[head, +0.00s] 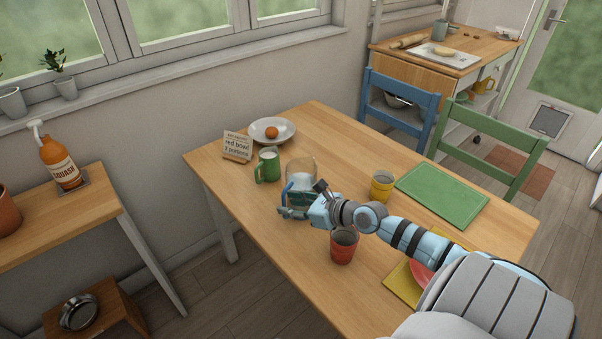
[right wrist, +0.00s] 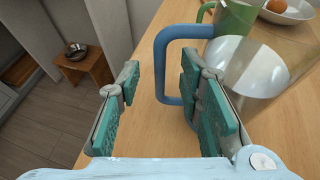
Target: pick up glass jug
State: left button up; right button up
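The glass jug (head: 301,168) stands on the wooden table, clear-walled with something white inside and a blue handle. In the right wrist view the jug (right wrist: 262,62) is at the upper right, its blue handle (right wrist: 160,62) rising between and just beyond my fingertips. My right gripper (head: 293,204) is at the near side of the jug and hides its lower part in the head view. In the right wrist view the gripper (right wrist: 160,85) is open, with a wide gap between its teal pads. The right finger is close to the jug; contact cannot be told. My left gripper is not in view.
A green mug (head: 267,166) stands just left of the jug, with a sign (head: 238,146) and a white bowl (head: 263,125) behind. A red cup (head: 343,247) and yellow cup (head: 381,187) stand close to my right arm. A green mat (head: 442,195) lies at right.

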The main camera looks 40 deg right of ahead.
aim_at(283, 204)
jog(key=x, duration=0.3)
jog(key=shift+f+b, duration=0.1)
jog(key=shift+b, duration=0.25)
jog(key=shift+s, duration=0.1)
grip_shut()
jog(key=shift+r, duration=0.25)
